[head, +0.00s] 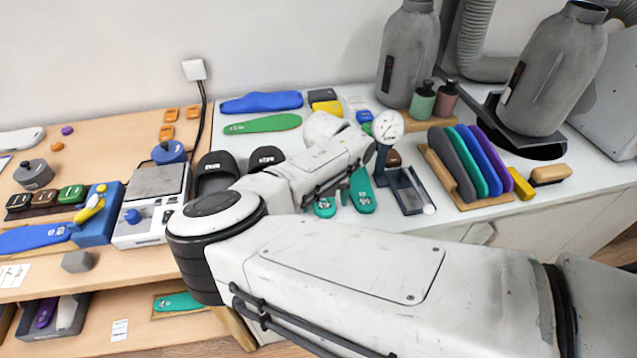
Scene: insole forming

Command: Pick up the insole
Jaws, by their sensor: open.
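Several insoles are in view, and I cannot tell which one the task means. Two teal insoles lie on the white counter beside my forearm: one (362,192) shows mostly, the other (325,208) is largely covered by the arm. A green insole (262,124) and a blue insole (260,102) lie farther back on the counter. Another blue insole (35,238) lies at the left, and a teal insole (177,302) is on the lower shelf. My forearm reaches over the counter near the teal pair. My gripper's fingers are hidden behind the arm.
A dial gauge (388,128) and a dark tray (407,190) stand right of the teal pair. A rack (438,172) holds upright coloured pads. Black slides (216,168), a white scale-like machine (150,218) and grey canisters (548,75) stand around. Little counter is clear near my arm.

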